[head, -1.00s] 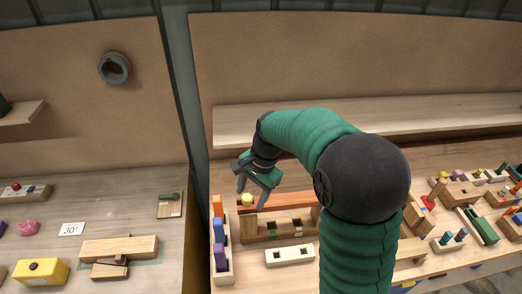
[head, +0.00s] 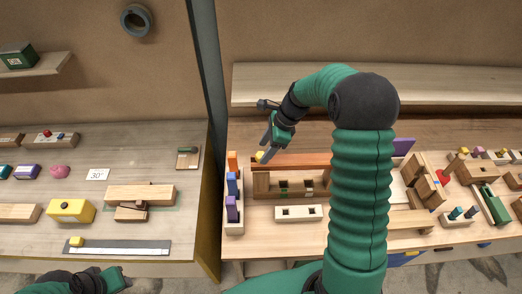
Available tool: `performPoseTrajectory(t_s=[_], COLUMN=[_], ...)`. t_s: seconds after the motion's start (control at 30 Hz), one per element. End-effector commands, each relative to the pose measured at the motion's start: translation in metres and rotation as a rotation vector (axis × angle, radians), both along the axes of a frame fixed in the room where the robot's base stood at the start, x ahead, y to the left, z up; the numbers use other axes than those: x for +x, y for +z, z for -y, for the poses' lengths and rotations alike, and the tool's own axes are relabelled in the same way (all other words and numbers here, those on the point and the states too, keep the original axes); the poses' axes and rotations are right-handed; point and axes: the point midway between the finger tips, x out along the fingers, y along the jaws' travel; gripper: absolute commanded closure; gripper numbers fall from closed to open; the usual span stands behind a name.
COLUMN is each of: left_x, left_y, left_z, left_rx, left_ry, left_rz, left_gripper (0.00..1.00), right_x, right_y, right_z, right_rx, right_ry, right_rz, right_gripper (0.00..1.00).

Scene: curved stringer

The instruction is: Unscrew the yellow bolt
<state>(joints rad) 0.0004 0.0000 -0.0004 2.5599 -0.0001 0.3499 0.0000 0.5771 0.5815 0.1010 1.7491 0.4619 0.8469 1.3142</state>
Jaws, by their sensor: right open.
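The yellow bolt (head: 260,156) has a small yellow head at the left end of the long reddish-brown wooden piece (head: 300,161) on the right-hand bench. My right gripper (head: 266,152) points down over the bolt, with its open fingers close around or beside the head. I cannot tell whether they touch it. Part of my left arm shows at the bottom left edge in black and green. Its fingers are not clear.
A wooden holder with orange and blue blocks (head: 232,188) stands just left of the bolt. A pale block with two square holes (head: 298,213) lies in front. A dark post (head: 205,60) separates the benches. Several toys crowd the right end.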

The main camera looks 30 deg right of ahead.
Motion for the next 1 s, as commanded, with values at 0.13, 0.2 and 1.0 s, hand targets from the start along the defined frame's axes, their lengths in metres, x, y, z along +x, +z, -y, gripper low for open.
performPoseTrajectory(t_s=[0.13, 0.2, 1.0], left_x=[0.0, 0.0, 0.0], left_y=[0.006, 0.006, 0.006], left_z=[0.0, 0.0, 0.0], left_rx=[0.0, 0.0, 0.0], left_ry=[-0.001, -0.001, -0.001], left_rz=[0.0, 0.0, 0.0], left_gripper=[0.64, 0.64, 0.64], right_x=[0.005, 0.006, 0.005], right_y=[-0.019, -0.023, -0.027], right_z=[-0.01, -0.012, -0.011], right_rx=[-0.001, -0.003, -0.005], right_ry=[0.001, 0.001, -0.001], right_rz=[-0.002, 0.0, -0.001], right_gripper=[0.44, 0.44, 1.0])
